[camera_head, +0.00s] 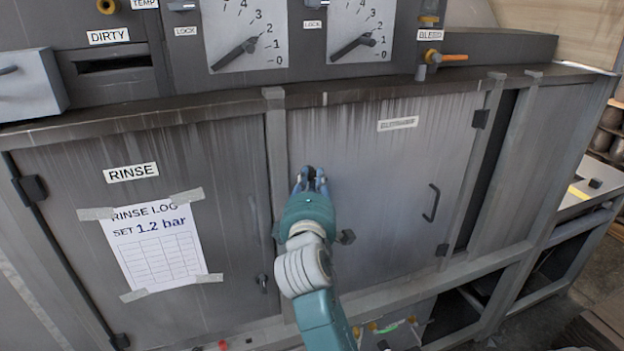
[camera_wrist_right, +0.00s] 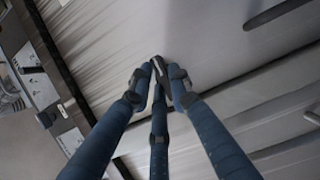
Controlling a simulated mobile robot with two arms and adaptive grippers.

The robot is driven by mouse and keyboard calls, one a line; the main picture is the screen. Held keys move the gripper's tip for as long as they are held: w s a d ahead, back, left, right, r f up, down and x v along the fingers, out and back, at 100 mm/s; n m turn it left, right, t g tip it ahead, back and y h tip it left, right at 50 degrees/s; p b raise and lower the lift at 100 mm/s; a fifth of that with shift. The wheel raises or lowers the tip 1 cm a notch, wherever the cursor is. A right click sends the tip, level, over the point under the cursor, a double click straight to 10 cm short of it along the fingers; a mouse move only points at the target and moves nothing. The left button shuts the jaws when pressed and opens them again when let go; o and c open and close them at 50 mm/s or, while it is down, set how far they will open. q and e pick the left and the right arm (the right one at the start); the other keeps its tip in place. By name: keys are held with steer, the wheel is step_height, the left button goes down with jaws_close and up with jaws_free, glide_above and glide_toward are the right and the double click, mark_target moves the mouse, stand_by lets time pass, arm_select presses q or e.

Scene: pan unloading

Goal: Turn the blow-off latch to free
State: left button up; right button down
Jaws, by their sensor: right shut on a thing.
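My right gripper (camera_head: 310,178) is at the upper left part of the right cabinet door (camera_head: 380,165). Its blue fingers are shut on a small dark latch (camera_head: 309,170), mostly hidden behind them. In the right wrist view the three fingers (camera_wrist_right: 158,75) close around this dark latch (camera_wrist_right: 160,68), which stands out from the grey metal. I cannot read any label for it, and its exact turn is hard to tell. My left gripper is not in view.
A dark handle (camera_head: 432,203) is on the right of the same door. A dark knob (camera_head: 347,237) is just right of my wrist. The left door bears a RINSE label (camera_head: 131,172) and a taped log sheet (camera_head: 160,245).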

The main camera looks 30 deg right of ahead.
steer(key=c, duration=1.6)
jaws_free()
steer(key=v, duration=0.7)
steer(key=shift+s+a, duration=0.15)
steer(key=shift+s, duration=0.05)
steer(key=shift+f, duration=0.1)
